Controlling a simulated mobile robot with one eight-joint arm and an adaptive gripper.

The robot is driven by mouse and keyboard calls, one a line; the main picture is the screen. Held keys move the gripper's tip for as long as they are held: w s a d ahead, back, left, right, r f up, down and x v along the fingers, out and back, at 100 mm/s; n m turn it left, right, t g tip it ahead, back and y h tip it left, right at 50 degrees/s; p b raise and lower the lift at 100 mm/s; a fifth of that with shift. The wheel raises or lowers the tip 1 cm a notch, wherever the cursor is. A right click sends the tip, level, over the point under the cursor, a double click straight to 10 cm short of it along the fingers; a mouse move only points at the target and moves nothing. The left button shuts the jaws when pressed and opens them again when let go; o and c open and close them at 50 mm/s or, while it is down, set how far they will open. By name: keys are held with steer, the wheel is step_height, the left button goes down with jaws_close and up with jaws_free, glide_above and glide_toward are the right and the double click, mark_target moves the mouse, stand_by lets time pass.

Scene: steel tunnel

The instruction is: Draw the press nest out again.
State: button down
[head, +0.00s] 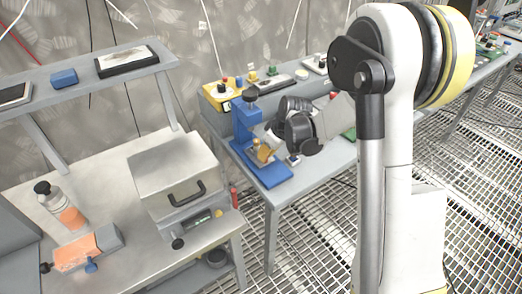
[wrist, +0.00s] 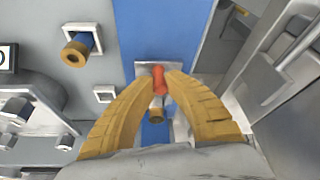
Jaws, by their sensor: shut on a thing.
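The blue press (head: 246,118) stands on the near left end of the back bench, its blue base plate (head: 275,178) reaching toward the front. My gripper (head: 262,152) is low in front of the press column, over this base. In the wrist view my gripper (wrist: 165,74) has its yellow fingers shut on a small red-orange grip. The grip stands at a pale grey plate on the blue strip, which looks like the press nest (wrist: 142,69). A small brass-ended part (wrist: 157,114) shows between the fingers. How far the nest sits under the ram is hidden.
In the wrist view a brass and blue part (wrist: 76,50) sits on a pale square left of the blue strip, with an empty-looking pale square (wrist: 104,94) below. A yellow box (head: 216,95) stands behind the press. A grey lidded box (head: 175,172) stands on the left bench.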

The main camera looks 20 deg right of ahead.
steer(key=s, duration=0.2)
steer(key=s+d, duration=0.1)
steer(key=s, duration=0.1)
steer(key=s+d, duration=0.1)
steer(key=s, duration=0.2)
steer(key=shift+d, duration=0.1)
steer(key=c, duration=1.4)
jaws_free()
steer(key=shift+o, duration=0.2)
steer(key=shift+w, duration=0.1)
steer(key=v, duration=1.2)
